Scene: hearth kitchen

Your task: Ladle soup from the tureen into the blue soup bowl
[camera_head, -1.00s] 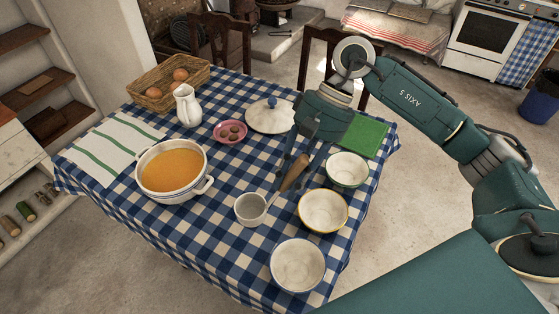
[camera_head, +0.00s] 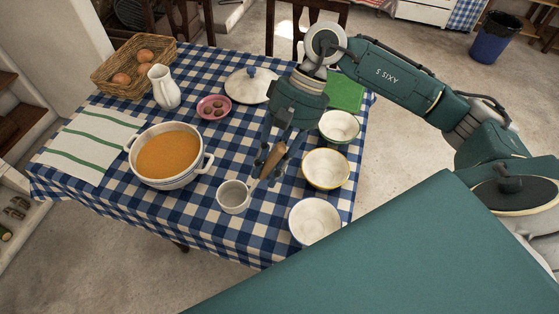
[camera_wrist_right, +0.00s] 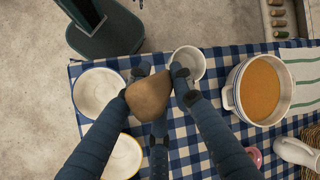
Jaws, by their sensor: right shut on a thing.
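The tureen (camera_head: 200,166), white with dark bands, holds orange soup (camera_head: 168,154) on the left of the table. My right gripper (camera_head: 267,165) is shut on the wooden handle (camera_wrist_right: 148,98) of a ladle, whose pale cup (camera_head: 234,197) is right of the tureen, apart from it. The cup shows no soup; whether it touches the cloth I cannot tell. All look empty. My left gripper is out of view.
A lid (camera_head: 248,87), a pink dish (camera_head: 213,107), a white jug (camera_head: 164,88) and an egg basket (camera_head: 115,75) stand farther back. A striped towel (camera_head: 90,145) lies left of the tureen. A green mat or book (camera_head: 346,92) lies behind the bowls. Checked cloth is clear around the ladle.

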